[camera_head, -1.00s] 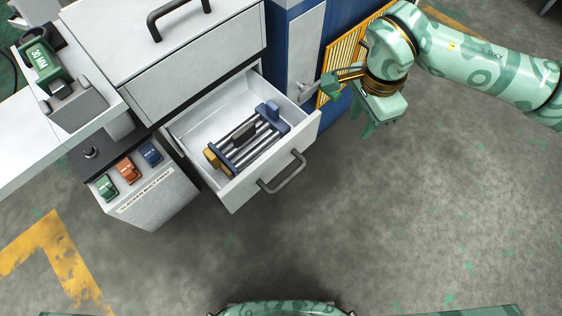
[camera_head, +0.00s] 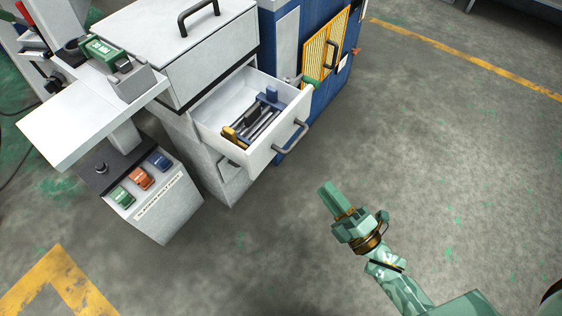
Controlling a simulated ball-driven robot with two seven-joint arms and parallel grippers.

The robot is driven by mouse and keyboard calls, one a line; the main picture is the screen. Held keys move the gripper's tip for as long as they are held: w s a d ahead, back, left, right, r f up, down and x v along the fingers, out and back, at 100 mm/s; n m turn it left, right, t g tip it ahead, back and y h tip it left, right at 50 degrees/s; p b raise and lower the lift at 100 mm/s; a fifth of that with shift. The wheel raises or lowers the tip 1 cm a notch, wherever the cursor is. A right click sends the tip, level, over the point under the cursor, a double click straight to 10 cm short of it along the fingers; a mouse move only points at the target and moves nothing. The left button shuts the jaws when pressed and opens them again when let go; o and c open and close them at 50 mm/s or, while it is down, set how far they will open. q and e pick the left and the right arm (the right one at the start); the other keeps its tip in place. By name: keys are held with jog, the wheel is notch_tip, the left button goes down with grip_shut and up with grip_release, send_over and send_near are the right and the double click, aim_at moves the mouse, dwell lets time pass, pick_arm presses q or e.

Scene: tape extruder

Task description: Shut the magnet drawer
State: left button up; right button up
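The magnet drawer (camera_head: 262,158) is a white drawer pulled well out of the grey cabinet under the machine. Its dark bar handle (camera_head: 291,136) is on the front panel. Inside lies a rack of metal bars (camera_head: 262,122) with a blue end and a yellow end. My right gripper (camera_head: 329,192) is over the floor, right of and below the drawer in the picture, apart from the handle and holding nothing that I can see. Its fingers show nearly edge-on, so their opening is unclear. My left gripper is not in view.
A control box (camera_head: 158,215) with green, orange and blue switches stands left of the drawer. A white shelf (camera_head: 75,135) juts out above it. A blue cabinet with a yellow grille (camera_head: 322,50) and a green-ended lever (camera_head: 310,82) stands behind the drawer. The floor at right is clear.

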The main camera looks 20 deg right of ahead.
jog(key=d+f+m+h, duration=0.1)
jog(key=m+h, duration=0.1)
send_near(297, 139)
jog(key=w, duration=0.2)
pick_arm(q)
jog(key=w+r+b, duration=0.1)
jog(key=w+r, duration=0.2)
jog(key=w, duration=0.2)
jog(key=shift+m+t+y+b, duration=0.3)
jog(key=shift+b, duration=0.05)
pick_arm(e)
jog(key=shift+h, duration=0.3)
jog(key=shift+a+x, duration=0.15)
jog(key=shift+x, duration=1.9)
jog(key=shift+a+x, duration=0.15)
jog(key=shift+x, duration=1.85)
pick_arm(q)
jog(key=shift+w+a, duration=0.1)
pick_arm(e)
jog(key=shift+f, duration=0.1)
jog(key=shift+s, duration=0.1)
grip_shut()
